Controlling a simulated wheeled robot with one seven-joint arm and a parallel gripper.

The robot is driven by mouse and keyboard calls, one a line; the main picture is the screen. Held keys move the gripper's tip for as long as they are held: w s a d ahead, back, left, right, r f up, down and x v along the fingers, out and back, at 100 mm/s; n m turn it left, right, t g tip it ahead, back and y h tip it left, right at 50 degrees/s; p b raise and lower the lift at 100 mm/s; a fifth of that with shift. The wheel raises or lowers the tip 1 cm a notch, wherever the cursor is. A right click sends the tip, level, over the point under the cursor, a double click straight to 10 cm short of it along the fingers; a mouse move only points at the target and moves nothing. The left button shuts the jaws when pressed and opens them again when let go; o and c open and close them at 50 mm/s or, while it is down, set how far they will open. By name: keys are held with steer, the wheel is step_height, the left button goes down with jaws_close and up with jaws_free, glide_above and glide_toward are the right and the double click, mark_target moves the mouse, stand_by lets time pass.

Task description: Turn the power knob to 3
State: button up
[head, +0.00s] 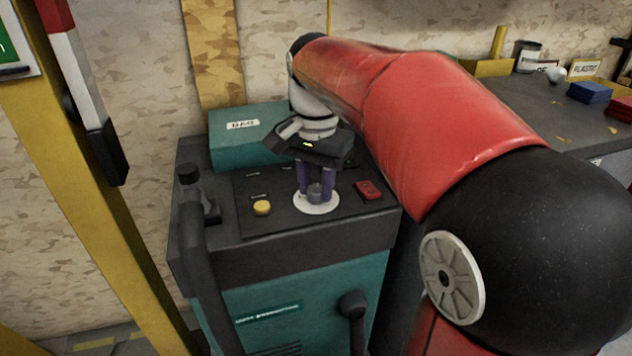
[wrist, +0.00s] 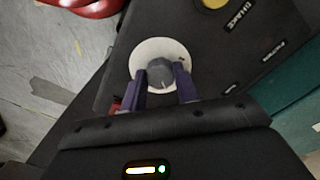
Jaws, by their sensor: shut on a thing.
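The power knob (head: 315,192) is a grey round knob on a white dial disc (head: 318,207) on the dark top panel of the teal machine. It also shows in the wrist view (wrist: 160,73), with a light pointer line on its face; the dial numbers are too small to read. My gripper (head: 315,190) points down over the panel, its purple fingers on either side of the knob. In the wrist view, my gripper's fingers (wrist: 161,88) close around the knob from both sides.
A yellow button (head: 262,208) lies left of the dial and a red switch (head: 368,190) right of it. A black lever (head: 192,190) stands at the panel's left edge. A teal box (head: 228,150) sits behind. A bench (head: 540,110) with blocks is at the right.

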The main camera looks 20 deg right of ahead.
mark_target(315, 188)
steer(key=m, duration=0.5)
steer(key=shift+m, duration=0.3)
stand_by(0.4)
steer(key=o, duration=1)
steer(key=shift+r, duration=0.1)
step_height(315, 188, up, 8)
steer(key=shift+f, duration=0.15)
steer(key=s+f+n+t, duration=0.2)
steer(key=s+f+n, duration=0.3)
steer(key=s+f+n+t, duration=0.1)
steer(key=s+f+n, duration=0.4)
steer(key=s+f+n+t, duration=0.2)
steer(key=s+f+n, duration=0.2)
steer(key=s+f, duration=0.1)
steer(key=shift+s+f+n+t, duration=0.1)
steer(key=shift+s+n+t, duration=0.2)
steer(key=shift+n, duration=0.1)
